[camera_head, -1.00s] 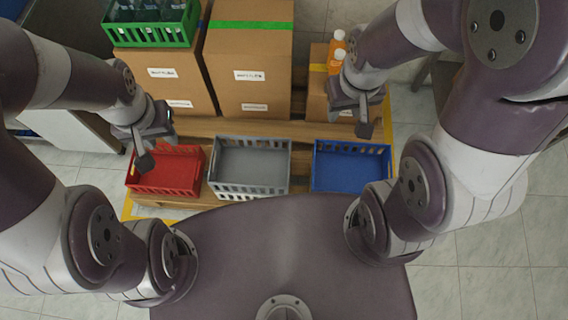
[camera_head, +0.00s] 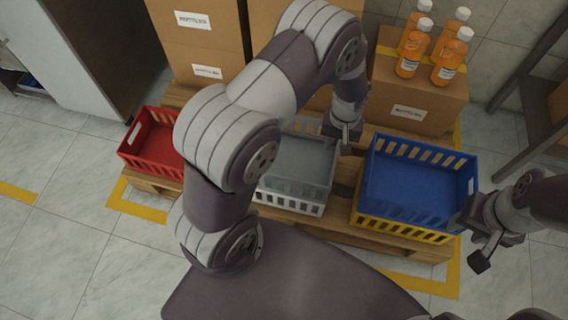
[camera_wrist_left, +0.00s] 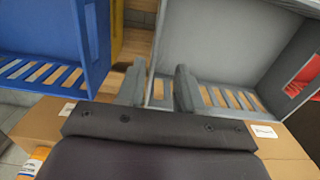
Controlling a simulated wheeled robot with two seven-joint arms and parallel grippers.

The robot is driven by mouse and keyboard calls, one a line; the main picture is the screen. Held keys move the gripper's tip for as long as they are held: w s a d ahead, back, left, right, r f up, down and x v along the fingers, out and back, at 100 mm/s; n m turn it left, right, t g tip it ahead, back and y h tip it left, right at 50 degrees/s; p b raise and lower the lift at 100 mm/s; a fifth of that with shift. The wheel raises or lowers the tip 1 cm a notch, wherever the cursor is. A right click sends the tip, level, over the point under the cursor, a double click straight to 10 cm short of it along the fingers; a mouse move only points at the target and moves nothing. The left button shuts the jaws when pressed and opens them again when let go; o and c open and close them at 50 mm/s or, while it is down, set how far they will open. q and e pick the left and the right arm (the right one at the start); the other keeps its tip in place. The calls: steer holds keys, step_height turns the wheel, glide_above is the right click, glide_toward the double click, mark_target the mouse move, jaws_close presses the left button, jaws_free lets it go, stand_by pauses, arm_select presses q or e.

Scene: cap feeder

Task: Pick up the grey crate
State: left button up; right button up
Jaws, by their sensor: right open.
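The grey crate (camera_head: 298,168) is empty and stands on the wooden pallet between the red and blue crates. My left arm hides its left part in the head view. My left gripper (camera_head: 345,140) is at its right side, near the back corner. In the left wrist view the two fingers (camera_wrist_left: 158,90) are apart, close to the corner of the grey crate (camera_wrist_left: 218,42); I cannot tell whether they touch it. My right gripper (camera_head: 474,242) is open and empty at the right of the blue crate.
A blue crate (camera_head: 415,185) sits on a yellow one (camera_head: 400,228) at the right. A red crate (camera_head: 155,145) is at the left. Cardboard boxes (camera_head: 425,92) stand behind, one bearing several orange bottles (camera_head: 412,50). The floor at front left is clear.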

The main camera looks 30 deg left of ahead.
arm_select(q)
steer(key=f+b, duration=0.1)
steer(key=f, duration=0.2)
steer(key=f+b, duration=0.2)
steer(key=f, duration=0.1)
steer(key=f+b, duration=0.2)
steer(key=f, duration=0.1)
steer(key=shift+d+f, duration=0.2)
steer(key=shift+d, duration=0.2)
steer(key=shift+r, duration=0.15)
jaws_close()
steer(key=shift+w, duration=0.1)
stand_by(0.4)
